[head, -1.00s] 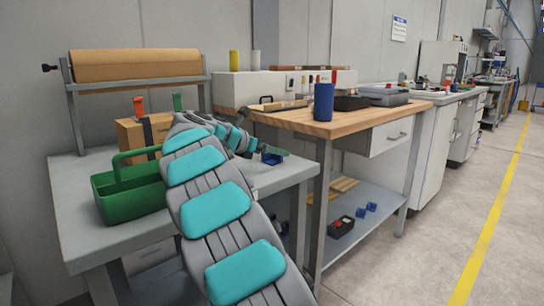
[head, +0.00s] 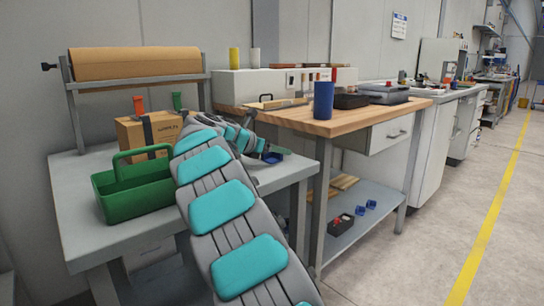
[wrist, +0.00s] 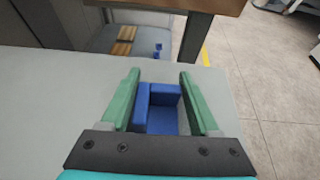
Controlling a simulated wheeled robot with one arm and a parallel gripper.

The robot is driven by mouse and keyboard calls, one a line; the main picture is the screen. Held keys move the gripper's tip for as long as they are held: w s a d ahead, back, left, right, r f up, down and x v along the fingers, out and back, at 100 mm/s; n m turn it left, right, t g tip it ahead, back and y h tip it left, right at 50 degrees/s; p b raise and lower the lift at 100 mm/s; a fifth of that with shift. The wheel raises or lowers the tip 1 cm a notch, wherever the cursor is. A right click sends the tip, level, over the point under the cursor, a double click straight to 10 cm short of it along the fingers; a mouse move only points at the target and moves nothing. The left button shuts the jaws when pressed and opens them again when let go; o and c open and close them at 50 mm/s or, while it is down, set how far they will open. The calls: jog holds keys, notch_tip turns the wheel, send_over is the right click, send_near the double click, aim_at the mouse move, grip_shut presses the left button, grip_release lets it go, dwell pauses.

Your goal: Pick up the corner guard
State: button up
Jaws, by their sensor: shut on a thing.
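The blue corner guard (wrist: 160,108) sits between the two green fingers of my gripper (wrist: 163,100) in the wrist view. It has an open, boxy shape with upright walls. My gripper is shut on it. In the head view the corner guard (head: 271,157) shows as a small blue patch near the right edge of the grey table. My arm partly hides the gripper there. I cannot tell whether the guard touches the tabletop.
A green tote (head: 135,190) and a cardboard box (head: 150,135) stand left of my arm. A wooden workbench (head: 350,120) with a blue cylinder (head: 323,101) stands just beyond the grey table (head: 75,200). Small blue pieces (head: 366,208) lie on its lower shelf.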

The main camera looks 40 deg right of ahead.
jog(key=c, duration=0.6)
jog(key=shift+c, duration=0.2)
